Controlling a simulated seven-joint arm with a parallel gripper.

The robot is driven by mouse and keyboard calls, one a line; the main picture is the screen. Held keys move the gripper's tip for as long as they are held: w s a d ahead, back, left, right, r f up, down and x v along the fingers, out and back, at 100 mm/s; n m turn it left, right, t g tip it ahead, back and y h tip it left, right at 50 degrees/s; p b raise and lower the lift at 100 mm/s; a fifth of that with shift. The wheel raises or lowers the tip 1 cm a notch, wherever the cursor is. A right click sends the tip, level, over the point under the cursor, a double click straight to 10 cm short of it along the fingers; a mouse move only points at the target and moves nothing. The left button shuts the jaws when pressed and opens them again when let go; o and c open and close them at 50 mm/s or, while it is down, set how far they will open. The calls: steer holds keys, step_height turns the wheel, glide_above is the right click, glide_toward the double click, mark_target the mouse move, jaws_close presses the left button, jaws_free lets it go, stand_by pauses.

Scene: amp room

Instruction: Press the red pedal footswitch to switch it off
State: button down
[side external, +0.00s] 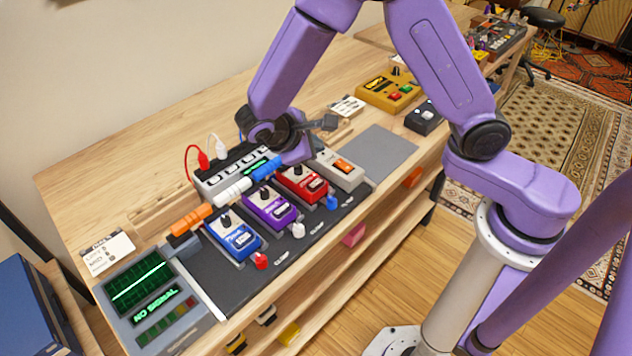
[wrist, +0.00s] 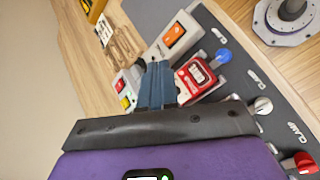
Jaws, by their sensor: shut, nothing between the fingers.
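The red pedal (side external: 301,189) sits on the dark pedalboard, between the purple pedal and a light grey pedal. Its pale footswitch plate (side external: 316,185) is at the front and also shows in the wrist view (wrist: 197,73). My gripper (side external: 298,160) is above the back part of the red pedal, behind the footswitch. In the wrist view its fingers (wrist: 158,68) are together and empty, covering the left side of the red pedal. I cannot tell whether the fingertips touch the pedal. No lit lamp on the red pedal is clear.
A purple pedal (side external: 268,210) and a blue pedal (side external: 228,240) stand left of the red one. The light grey pedal (side external: 343,173) with an orange switch is at right. Coloured plugs and a blue clamp knob (side external: 333,202) are close by. A grey mat (side external: 375,150) is clear.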

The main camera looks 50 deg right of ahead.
mark_target(314, 185)
steer(key=shift+f, duration=3.8)
steer(key=shift+f, duration=0.2)
steer(key=shift+f, duration=0.2)
steer(key=shift+f, duration=0.45)
steer(key=shift+r, duration=0.85)
steer(key=shift+r, duration=2.45)
